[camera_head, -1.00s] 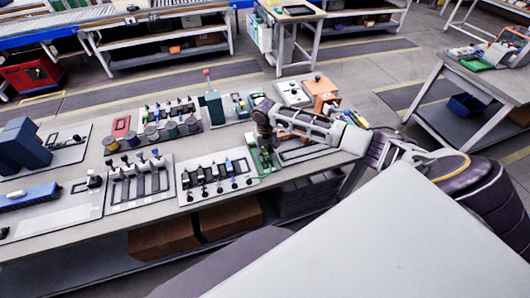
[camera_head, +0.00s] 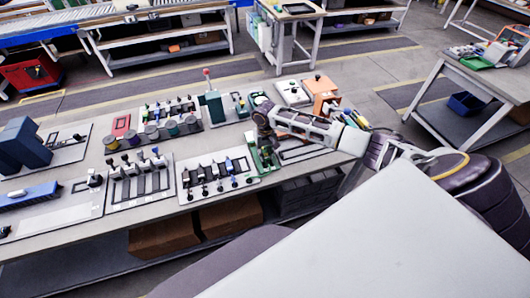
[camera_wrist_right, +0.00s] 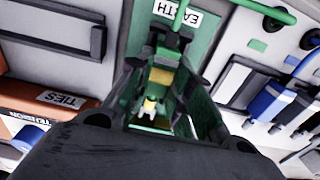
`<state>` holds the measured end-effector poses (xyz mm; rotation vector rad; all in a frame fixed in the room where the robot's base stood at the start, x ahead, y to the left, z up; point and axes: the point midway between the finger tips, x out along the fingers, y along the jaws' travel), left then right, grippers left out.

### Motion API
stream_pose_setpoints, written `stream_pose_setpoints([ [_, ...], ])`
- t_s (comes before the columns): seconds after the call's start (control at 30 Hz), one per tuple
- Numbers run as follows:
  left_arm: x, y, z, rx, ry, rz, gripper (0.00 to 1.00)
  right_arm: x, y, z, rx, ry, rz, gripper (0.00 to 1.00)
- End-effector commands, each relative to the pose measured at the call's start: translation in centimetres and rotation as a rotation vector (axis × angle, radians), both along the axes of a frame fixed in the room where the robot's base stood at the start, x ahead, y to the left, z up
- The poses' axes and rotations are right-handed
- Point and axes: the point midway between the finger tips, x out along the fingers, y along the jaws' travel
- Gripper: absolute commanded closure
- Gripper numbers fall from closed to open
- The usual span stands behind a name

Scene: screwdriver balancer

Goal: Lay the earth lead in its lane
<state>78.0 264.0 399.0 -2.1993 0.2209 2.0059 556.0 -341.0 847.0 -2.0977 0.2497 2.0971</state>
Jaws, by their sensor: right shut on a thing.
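My right gripper (camera_head: 264,138) is over the green earth station (camera_head: 267,160) at the right end of the front row on the bench. In the right wrist view, the gripper (camera_wrist_right: 168,60) is shut at the green plate with the EARTH label (camera_wrist_right: 182,18). A small green and yellow piece, which looks like the earth lead (camera_wrist_right: 150,108), shows between the fingers. The fingers and the dark gripper body hide much of it. I cannot tell whether it touches the lane floor. My left gripper is not in view.
A board with several black pieces and a blue one (camera_head: 234,181) stands just left of the green station. An orange block (camera_head: 322,88) and a white panel (camera_head: 291,93) stand behind. In the wrist view, a TIES label (camera_wrist_right: 62,100) is at the left.

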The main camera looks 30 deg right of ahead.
Motion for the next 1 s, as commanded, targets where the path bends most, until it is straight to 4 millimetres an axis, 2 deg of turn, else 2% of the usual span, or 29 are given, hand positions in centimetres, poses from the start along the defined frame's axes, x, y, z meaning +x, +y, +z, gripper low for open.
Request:
stream_pose_setpoints([
  [0.47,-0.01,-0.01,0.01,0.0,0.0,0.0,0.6,0.0,0.02,-0.06,0.001,0.0,0.0,1.0],
  [0.5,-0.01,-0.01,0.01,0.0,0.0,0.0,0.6,0.0,0.02,-0.06,0.001,0.0,0.0,0.75],
  [0.67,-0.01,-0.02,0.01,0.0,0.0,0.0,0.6,0.0,0.03,-0.06,0.001,0.0,0.0,0.55],
  [1.0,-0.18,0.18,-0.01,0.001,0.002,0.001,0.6,-0.01,0.02,-0.04,0.001,0.0,0.0,0.54],
])
